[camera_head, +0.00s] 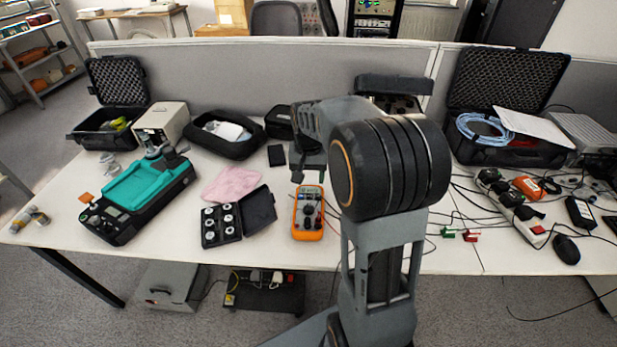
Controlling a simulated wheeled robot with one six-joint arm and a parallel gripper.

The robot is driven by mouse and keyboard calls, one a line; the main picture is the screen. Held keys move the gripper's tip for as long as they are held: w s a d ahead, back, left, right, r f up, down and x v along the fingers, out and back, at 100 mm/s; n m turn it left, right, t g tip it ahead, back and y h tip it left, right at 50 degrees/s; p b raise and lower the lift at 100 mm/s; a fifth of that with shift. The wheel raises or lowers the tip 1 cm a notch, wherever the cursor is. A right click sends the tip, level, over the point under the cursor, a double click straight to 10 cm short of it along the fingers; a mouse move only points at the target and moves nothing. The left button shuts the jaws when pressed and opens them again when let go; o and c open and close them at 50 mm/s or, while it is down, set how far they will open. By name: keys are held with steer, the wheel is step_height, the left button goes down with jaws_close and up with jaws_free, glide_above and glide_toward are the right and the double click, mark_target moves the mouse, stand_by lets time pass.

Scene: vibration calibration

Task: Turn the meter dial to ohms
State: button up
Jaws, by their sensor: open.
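The meter (308,235) has an orange case and a dark face with a dial. It lies face up near the front edge of the white table, left of my arm. The dial's setting is too small to read. My gripper (309,177) is open and points down, just behind the meter's far end in the picture. Its jaws look empty. I cannot tell how high it is above the table. My arm stands right of the meter and hides part of the table behind it.
An open black weight case (264,209) lies close left of the meter, with a pink cloth (232,184) behind it. A teal and black device (145,190) stands further left. Cables and red and green clips (470,236) lie right of my arm. A grey partition (240,70) closes the back.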

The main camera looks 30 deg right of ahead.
step_height(320, 180, up, 2)
steer(key=r+p, duration=0.1)
steer(key=p, duration=1.1)
glide_toward(308, 208)
step_height(308, 208, down, 10)
steer(key=shift+d+r, duration=0.1)
steer(key=shift+r, duration=0.05)
steer(key=shift+c, duration=0.4)
steer(key=shift+b, duration=0.3)
steer(key=c, duration=0.8)
